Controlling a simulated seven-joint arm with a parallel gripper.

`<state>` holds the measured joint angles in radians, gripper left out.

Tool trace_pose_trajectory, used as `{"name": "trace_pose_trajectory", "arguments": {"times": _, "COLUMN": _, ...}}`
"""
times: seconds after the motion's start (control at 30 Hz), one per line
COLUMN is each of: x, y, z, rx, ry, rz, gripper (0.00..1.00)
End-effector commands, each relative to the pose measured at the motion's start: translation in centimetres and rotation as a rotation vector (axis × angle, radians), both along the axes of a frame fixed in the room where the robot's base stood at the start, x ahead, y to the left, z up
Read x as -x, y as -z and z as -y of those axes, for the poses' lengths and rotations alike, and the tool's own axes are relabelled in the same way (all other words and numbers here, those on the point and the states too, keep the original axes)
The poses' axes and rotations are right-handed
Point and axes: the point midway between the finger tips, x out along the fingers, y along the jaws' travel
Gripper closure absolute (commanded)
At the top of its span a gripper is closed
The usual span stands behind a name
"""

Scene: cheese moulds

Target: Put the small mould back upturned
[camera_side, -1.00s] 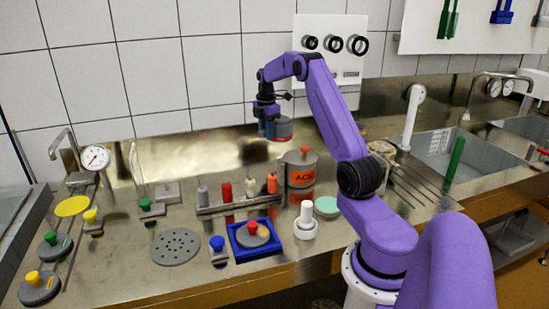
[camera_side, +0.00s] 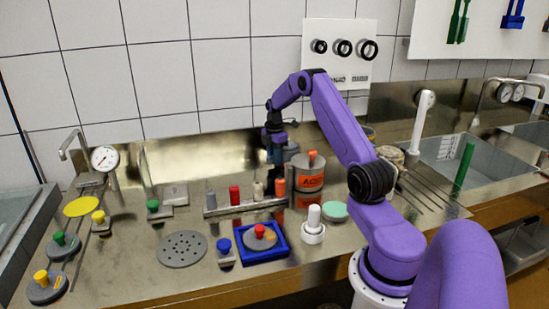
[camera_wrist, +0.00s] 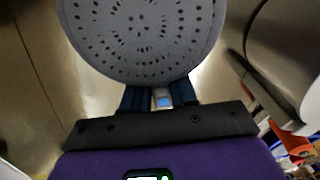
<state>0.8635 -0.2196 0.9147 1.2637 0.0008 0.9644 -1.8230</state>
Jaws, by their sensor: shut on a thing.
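The small mould (camera_wrist: 140,35) is a grey round piece with many small holes in its flat face. In the wrist view that perforated face is turned toward the camera, at the top of the picture, just beyond my fingers. My gripper (camera_wrist: 162,98) is shut on it at its near edge. In the side view my gripper (camera_side: 276,157) points down just left of the steel pot with the orange ACID label (camera_side: 308,181), behind the bar of coloured bottles. The mould's shape is hard to make out there, and its underside is hidden.
A rack bar (camera_side: 245,206) with several coloured bottles stands in front of my gripper. A grey perforated disc (camera_side: 182,249) lies flat on the steel bench. A blue tray (camera_side: 263,257) and a white knobbed piece (camera_side: 313,228) stand nearby.

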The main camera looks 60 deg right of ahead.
Motion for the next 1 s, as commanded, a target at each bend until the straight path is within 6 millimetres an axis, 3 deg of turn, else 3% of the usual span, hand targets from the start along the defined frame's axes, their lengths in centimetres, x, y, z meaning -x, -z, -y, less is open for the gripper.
{"name": "trace_pose_trajectory", "arguments": {"times": 0.1, "x": 0.0, "y": 0.3, "z": 0.0, "rx": 0.000, "ry": 0.000, "rz": -0.001, "gripper": 1.00}}
{"name": "trace_pose_trajectory", "arguments": {"times": 0.13, "x": 0.0, "y": 0.3, "z": 0.0, "rx": 0.000, "ry": 0.000, "rz": -0.001, "gripper": 0.66}}
{"name": "trace_pose_trajectory", "arguments": {"times": 0.2, "x": 0.0, "y": 0.3, "z": 0.0, "rx": 0.000, "ry": 0.000, "rz": -0.001, "gripper": 0.47}}
{"name": "trace_pose_trajectory", "arguments": {"times": 0.63, "x": 0.0, "y": -0.7, "z": 0.0, "rx": 0.001, "ry": 0.000, "rz": 0.002, "gripper": 0.47}}
{"name": "trace_pose_trajectory", "arguments": {"times": 1.0, "x": -0.1, "y": -7.7, "z": 0.0, "rx": 0.002, "ry": -0.001, "rz": 0.003, "gripper": 0.47}}
